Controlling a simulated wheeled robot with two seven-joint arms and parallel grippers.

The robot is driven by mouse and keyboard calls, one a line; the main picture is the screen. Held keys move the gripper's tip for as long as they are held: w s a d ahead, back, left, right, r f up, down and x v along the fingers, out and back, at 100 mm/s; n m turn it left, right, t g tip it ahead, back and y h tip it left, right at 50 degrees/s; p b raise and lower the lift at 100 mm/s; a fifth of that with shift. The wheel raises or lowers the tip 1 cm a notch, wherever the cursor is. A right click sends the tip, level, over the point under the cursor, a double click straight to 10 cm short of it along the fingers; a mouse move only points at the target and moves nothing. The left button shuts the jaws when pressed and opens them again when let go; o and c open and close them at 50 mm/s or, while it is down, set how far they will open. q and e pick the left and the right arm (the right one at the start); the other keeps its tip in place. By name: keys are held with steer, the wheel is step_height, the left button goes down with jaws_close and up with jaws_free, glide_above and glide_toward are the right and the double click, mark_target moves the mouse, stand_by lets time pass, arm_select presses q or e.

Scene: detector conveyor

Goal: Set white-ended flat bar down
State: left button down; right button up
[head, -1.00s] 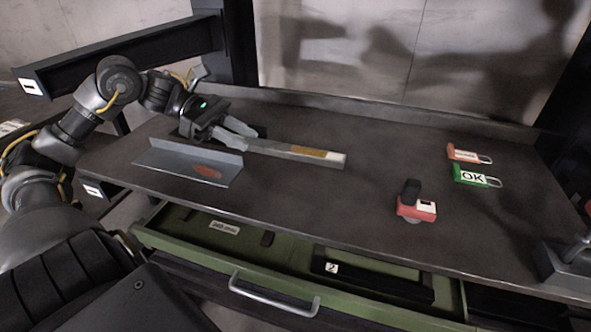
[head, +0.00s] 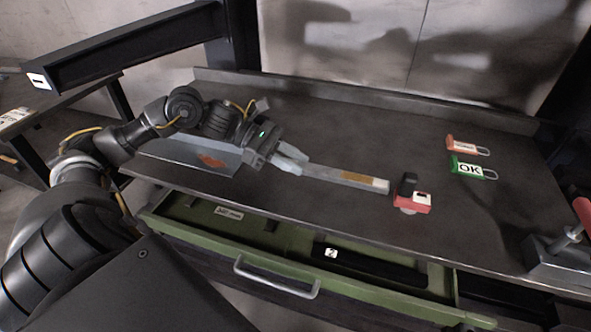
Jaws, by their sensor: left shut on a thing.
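The white-ended flat bar (head: 335,175) is a grey strip with a brown-yellow patch and a white right end. It points right over the dark table (head: 330,120), and I cannot tell if it touches the top. My left gripper (head: 294,163) is shut on the bar's left end. The bar's white end is close to a red block with a black knob (head: 412,202). My right gripper is not in view.
An angled metal plate with a reddish patch (head: 190,153) lies at the left, partly behind my arm. A green OK tag (head: 468,168) and an orange tag (head: 461,145) lie at the right. A green drawer (head: 190,222) is open below the front edge. A red-handled device (head: 565,247) stands at far right.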

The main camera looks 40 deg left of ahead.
mark_target(296, 181)
arm_select(q)
steer(key=shift+d, duration=0.15)
step_height(296, 181, down, 2)
steer(key=shift+w+d+f+p, duration=0.1)
steer(key=shift+w+d+p, duration=0.05)
steer(key=shift+p, duration=0.25)
steer(key=shift+f, duration=0.6)
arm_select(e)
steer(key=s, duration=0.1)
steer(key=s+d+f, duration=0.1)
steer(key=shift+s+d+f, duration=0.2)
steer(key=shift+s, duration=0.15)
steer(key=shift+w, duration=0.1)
arm_select(q)
steer(key=c, duration=1.5)
jaws_free()
steer(key=shift+f, duration=0.15)
steer(key=o, duration=0.4)
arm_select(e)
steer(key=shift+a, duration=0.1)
